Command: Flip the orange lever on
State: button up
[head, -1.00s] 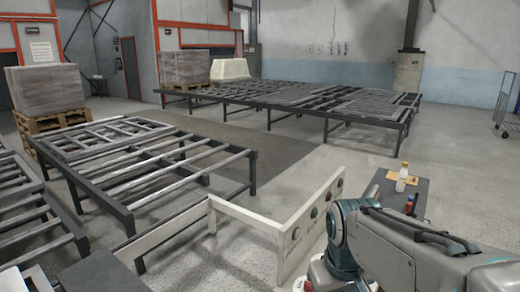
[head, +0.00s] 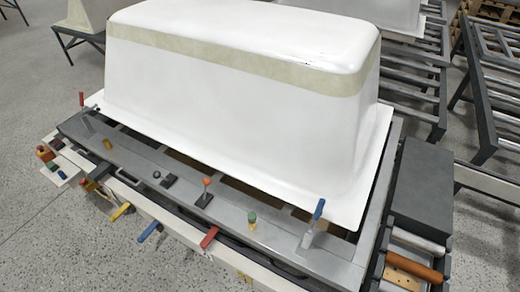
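A small lever with an orange-red knob (head: 206,182) stands on a dark base on the grey metal front ledge (head: 165,180), below the white tub shell. It appears roughly upright; whether it is on or off cannot be told. A yellow-orange piece (head: 107,144) also sits farther left on the ledge. My gripper is not in view, and no part of my arm shows now.
The large white tub shell (head: 230,95) fills the stand behind the ledge. A blue upright handle (head: 318,210) is at right and a red one (head: 82,99) at left. Red, blue and yellow handles (head: 209,237) jut from the front edge. Open floor (head: 60,240) lies front left.

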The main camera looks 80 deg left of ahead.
aim_at(206, 181)
jog(key=u, duration=3.35)
jog(key=k, duration=0.65)
jog(key=u, duration=0.45)
jog(key=i, duration=1.75)
jog(key=z, duration=0.35)
